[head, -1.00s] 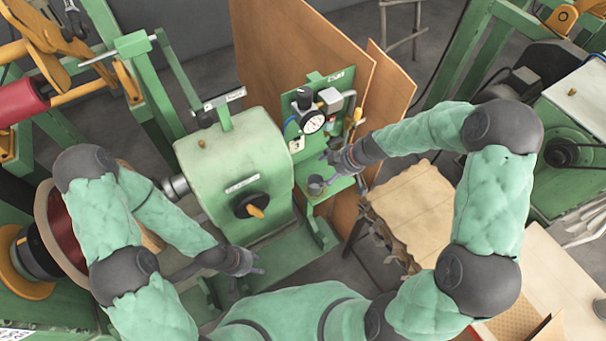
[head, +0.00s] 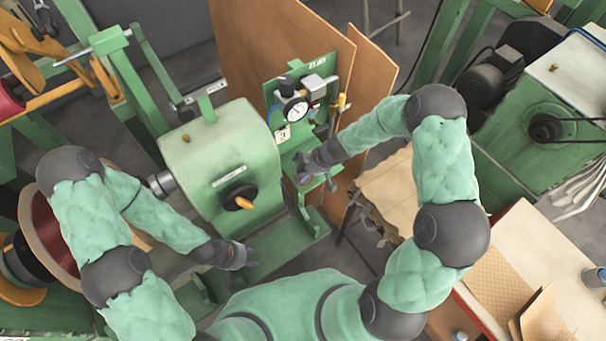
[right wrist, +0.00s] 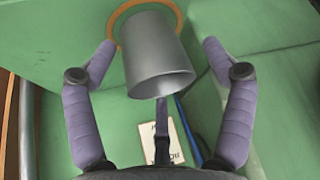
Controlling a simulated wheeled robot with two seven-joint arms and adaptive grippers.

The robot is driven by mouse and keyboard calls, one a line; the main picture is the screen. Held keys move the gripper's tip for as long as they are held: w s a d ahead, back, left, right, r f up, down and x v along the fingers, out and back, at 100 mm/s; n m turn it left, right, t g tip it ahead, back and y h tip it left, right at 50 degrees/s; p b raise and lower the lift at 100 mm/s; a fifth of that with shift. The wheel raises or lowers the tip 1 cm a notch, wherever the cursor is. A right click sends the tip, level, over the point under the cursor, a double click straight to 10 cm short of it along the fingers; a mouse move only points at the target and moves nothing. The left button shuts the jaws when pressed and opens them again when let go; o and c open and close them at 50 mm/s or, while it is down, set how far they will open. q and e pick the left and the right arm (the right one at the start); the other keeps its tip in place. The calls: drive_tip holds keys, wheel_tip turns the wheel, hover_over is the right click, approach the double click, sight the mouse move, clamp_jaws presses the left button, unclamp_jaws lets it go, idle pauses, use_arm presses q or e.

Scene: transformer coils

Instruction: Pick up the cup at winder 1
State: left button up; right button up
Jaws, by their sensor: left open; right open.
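The grey metal cup (right wrist: 158,60) stands on an orange ring on a green surface in the right wrist view, its open mouth towards the camera. My right gripper (right wrist: 158,47) is open, with one finger on each side of the cup and gaps between them. In the head view my right gripper (head: 304,174) is at the small green shelf of winder 1 (head: 225,155), beneath the gauge; I cannot make out the cup there behind the hand. My left gripper (head: 250,257) is open and empty in front of the winder.
A gauge panel (head: 300,105) stands right behind the right hand, with a wooden board (head: 365,85) beside it. A second green machine (head: 545,110) is at the right. A table with cardboard (head: 500,280) is at lower right.

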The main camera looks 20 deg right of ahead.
drive_tip(key=shift+f, duration=0.1)
drive_tip(key=c, duration=1.1)
drive_tip(key=shift+c, duration=0.2)
